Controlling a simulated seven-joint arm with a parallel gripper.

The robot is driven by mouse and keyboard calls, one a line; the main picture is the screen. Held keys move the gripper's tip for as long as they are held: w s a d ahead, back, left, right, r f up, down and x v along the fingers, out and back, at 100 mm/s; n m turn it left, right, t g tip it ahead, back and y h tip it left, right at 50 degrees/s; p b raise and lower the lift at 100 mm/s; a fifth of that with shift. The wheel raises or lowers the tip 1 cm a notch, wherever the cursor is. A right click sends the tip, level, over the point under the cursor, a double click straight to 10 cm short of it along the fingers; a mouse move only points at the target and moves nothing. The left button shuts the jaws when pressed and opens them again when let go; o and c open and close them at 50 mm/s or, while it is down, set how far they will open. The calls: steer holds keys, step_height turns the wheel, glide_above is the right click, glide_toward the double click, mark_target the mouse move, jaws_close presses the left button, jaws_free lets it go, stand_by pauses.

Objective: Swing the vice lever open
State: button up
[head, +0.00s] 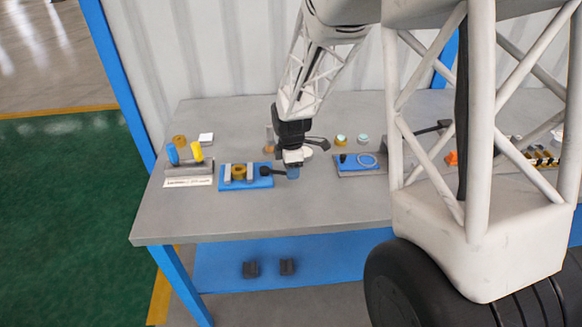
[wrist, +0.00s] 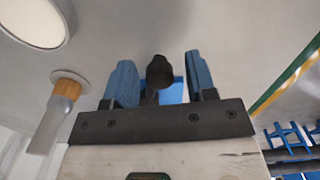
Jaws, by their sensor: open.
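The vice (head: 250,181) has a blue base and grey jaws with a brass-coloured ring (head: 238,172) between them. Its black lever (head: 272,171) sticks out to the right, to my gripper (head: 293,173). In the wrist view, my gripper (wrist: 161,82) is open, with its two blue fingers apart. The dark rounded lever end (wrist: 159,70) appears between the fingers, with a gap on each side; I cannot tell its depth. A blue part (wrist: 173,92) shows behind it. In the head view, the fingers hide the lever's tip.
A blue-topped plate (head: 362,162) with a cable loop lies to the right. A brush-like tool (wrist: 62,105) and a white disc (wrist: 35,18) show near my gripper. The front table strip (head: 230,215) is clear.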

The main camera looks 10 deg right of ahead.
jaws_close()
stand_by(0.4)
